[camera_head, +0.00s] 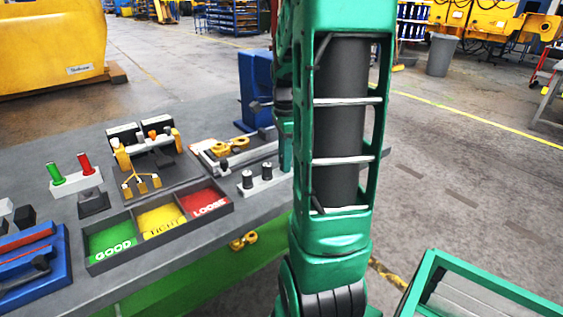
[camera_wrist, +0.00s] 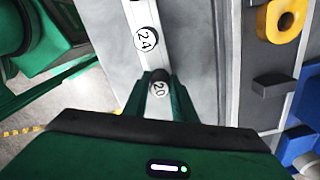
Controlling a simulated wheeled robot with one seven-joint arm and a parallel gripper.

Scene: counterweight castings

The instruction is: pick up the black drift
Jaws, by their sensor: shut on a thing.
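In the wrist view, a black drift (camera_wrist: 159,87) with a pale round top marked 20 sits between the fingers of my gripper (camera_wrist: 158,80). My gripper is shut on it. Its lower part is hidden, so I cannot tell whether it is still seated in the pale rack (camera_wrist: 137,12) or lifted clear. A similar piece marked 24 (camera_wrist: 146,39) stands in the rack just beyond. In the head view, the rack (camera_head: 255,188) shows two dark, silver-topped pieces upright. My arm hides the held drift and fingers there.
A tray with GOOD, TIGHT and LOOSE compartments (camera_head: 165,247) lies left of the rack. The bench's front edge is close. A green frame (camera_head: 480,290) stands at lower right.

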